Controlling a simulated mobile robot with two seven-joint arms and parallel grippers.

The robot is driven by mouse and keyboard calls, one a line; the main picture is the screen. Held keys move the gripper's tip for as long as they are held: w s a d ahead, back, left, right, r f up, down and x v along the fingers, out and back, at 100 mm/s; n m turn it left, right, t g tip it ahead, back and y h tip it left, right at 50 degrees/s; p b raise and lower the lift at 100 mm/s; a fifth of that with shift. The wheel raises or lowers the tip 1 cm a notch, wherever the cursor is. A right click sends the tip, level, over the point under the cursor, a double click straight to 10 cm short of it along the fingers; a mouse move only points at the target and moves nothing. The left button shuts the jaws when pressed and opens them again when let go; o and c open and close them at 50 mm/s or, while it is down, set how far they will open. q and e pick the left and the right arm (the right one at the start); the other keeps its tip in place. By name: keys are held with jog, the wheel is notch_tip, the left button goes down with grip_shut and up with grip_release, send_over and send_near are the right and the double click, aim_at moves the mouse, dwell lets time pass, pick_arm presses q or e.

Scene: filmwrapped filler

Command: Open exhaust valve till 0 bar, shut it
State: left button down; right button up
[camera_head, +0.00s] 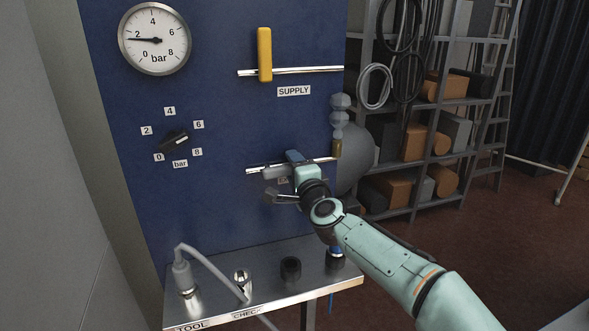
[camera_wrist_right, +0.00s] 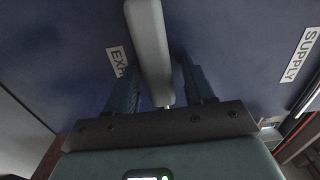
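The grey exhaust valve handle (camera_head: 276,172) lies nearly level, roughly along its short horizontal pipe (camera_head: 257,169). In the right wrist view the handle (camera_wrist_right: 150,45) runs between the two fingers of my right gripper (camera_wrist_right: 162,88), with small gaps showing, so the gripper looks open around it. In the head view my right gripper (camera_head: 290,178) is at this valve and hides its hub and part of its label. The round gauge (camera_head: 154,39) has its needle pointing left, near or slightly under 2 bar. My left gripper is not in view.
The yellow supply handle (camera_head: 265,55) stands upright across its pipe (camera_head: 310,70). A black regulator knob (camera_head: 175,141) sits in a 0-8 bar scale. A steel shelf (camera_head: 262,282) below carries a hose plug (camera_head: 184,275) and fittings. Storage racks (camera_head: 432,130) stand at right.

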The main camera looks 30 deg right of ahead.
jog(key=b+v, duration=0.2)
jog(key=v, duration=1.1)
jog(key=shift+s+a, duration=0.15)
jog(key=shift+s, duration=0.05)
